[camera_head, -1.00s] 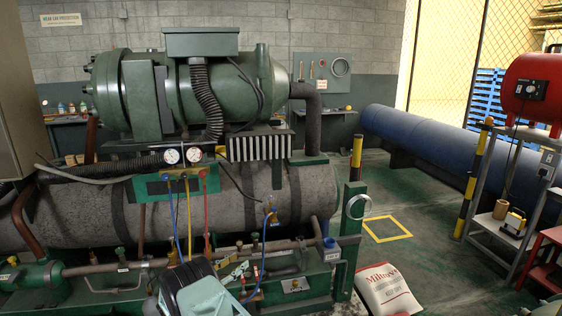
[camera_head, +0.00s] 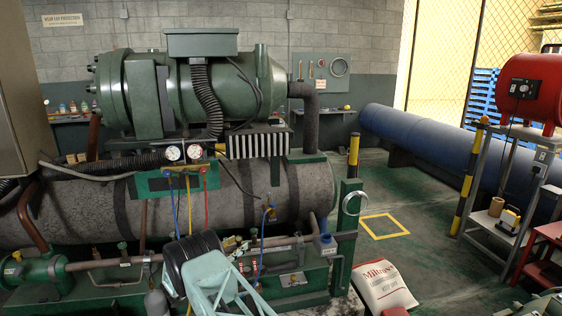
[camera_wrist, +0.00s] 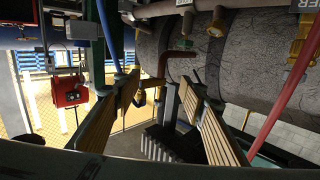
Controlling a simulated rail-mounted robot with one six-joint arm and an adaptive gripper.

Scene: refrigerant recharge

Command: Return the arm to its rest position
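My gripper (camera_wrist: 162,82) shows in the wrist view with its two long, tan-faced fingers apart and nothing held between them. Behind the fingers are a grey, rough-surfaced cylinder (camera_wrist: 225,55) and a brown pipe (camera_wrist: 165,65). A blue hose (camera_wrist: 107,35) passes near the left finger, and a red hose (camera_wrist: 283,85) runs to the right of the right finger. I cannot tell whether either hose touches the gripper. In the head view, my arm is at the bottom middle in front of the machine's lower pipes, and my fingertips cannot be made out.
The green compressor (camera_head: 215,95) sits above the grey cylinder (camera_head: 105,210). Two gauges (camera_head: 183,153) hang in front with blue, yellow and red hoses. A white sack (camera_head: 383,287) lies to the right. The floor around the yellow square (camera_head: 383,227) is clear. A metal cart (camera_head: 483,228) stands farther right.

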